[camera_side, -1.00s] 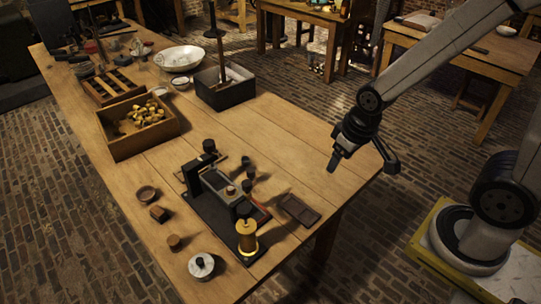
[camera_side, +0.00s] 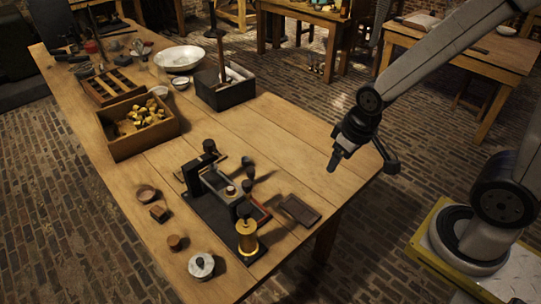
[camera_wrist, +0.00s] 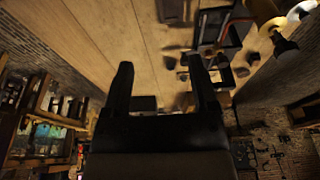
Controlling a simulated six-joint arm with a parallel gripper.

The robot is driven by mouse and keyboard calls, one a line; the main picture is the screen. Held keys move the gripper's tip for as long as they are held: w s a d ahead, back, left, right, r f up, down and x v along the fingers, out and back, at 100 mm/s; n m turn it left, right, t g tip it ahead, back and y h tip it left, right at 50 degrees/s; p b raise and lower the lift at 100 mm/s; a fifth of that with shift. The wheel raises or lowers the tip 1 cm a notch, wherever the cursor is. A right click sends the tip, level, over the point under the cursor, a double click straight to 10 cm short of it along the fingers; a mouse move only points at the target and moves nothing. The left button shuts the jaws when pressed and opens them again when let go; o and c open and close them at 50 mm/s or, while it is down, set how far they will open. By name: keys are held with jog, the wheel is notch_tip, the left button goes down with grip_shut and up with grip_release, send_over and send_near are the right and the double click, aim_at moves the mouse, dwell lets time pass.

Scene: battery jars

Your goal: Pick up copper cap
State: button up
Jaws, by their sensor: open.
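My gripper (camera_side: 334,166) hangs above the right end of the wooden table, apart from everything on it. In the wrist view my gripper (camera_wrist: 160,66) has its two black fingers spread wide with nothing between them. I cannot tell for certain which piece is the copper cap. A small reddish-brown round piece (camera_side: 231,190) sits on top of the dark apparatus (camera_side: 214,182). A short brown cylinder (camera_side: 175,242) stands on the bare table near its front left edge. Both are well to the left of my gripper.
A gold coil (camera_side: 247,238) stands at the apparatus's near end, beside a pale round pot (camera_side: 201,265). A dark flat tray (camera_side: 299,210) lies to the right. A wooden box (camera_side: 139,146) holds brass pieces. Bare planks (camera_side: 290,140) lie between the apparatus and my gripper.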

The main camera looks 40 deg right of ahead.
jog(key=shift+o, duration=0.2)
jog(key=m+y, duration=0.6)
jog(key=m, duration=1.7)
send_near(227, 193)
jog(key=shift+d+r, duration=0.2)
jog(key=shift+x, duration=1.3)
jog(key=shift+f+n, duration=0.1)
jog(key=shift+n, duration=0.2)
jog(key=shift+x, duration=2.45)
